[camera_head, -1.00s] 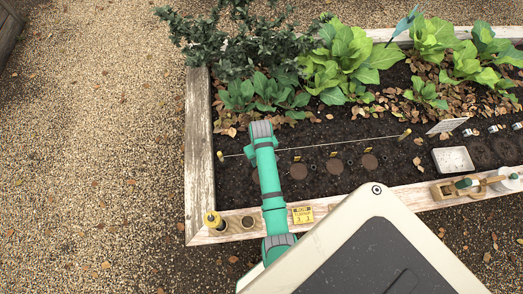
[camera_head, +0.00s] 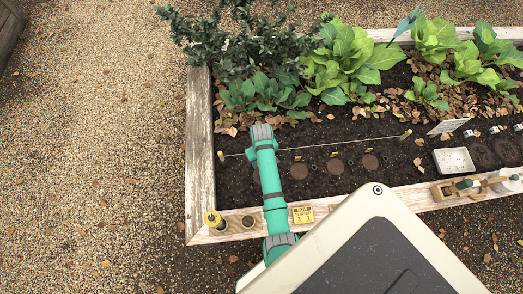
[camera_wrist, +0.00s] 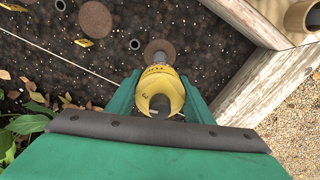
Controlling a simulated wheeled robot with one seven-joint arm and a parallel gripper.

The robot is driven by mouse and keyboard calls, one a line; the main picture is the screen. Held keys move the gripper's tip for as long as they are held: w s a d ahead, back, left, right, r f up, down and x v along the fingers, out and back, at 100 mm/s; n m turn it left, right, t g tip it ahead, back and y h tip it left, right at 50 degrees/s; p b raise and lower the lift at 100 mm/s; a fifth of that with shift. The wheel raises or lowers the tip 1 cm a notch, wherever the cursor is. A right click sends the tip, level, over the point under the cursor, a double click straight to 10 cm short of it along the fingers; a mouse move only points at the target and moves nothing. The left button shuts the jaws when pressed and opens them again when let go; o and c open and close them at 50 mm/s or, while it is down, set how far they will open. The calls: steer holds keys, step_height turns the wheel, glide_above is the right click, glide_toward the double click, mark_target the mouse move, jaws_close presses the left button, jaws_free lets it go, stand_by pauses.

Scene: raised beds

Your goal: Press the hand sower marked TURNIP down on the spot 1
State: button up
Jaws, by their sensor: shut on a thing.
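My gripper (camera_wrist: 159,96) is shut on a yellow hand sower (camera_wrist: 160,86) with part of the word TURNIP showing on its side. The sower stands roughly upright between the two green fingers. Its lower end is over a round brown spot (camera_wrist: 158,48) near the bed's corner, partly covering it. I cannot tell whether it touches the soil. In the head view my arm hides the gripper and sower. A neighbouring round spot (camera_wrist: 95,19) lies up and left in the wrist view, with a small yellow marker beside it. No spot number is readable.
A string (camera_head: 315,146) runs along the row behind more round spots (camera_head: 335,166). A white tray (camera_head: 440,160) and leafy plants (camera_head: 345,62) are farther off.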

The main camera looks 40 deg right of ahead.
steer(key=shift+f, duration=0.55)
stand_by(1.4)
steer(key=shift+r, duration=0.1)
steer(key=shift+r, duration=3.5)
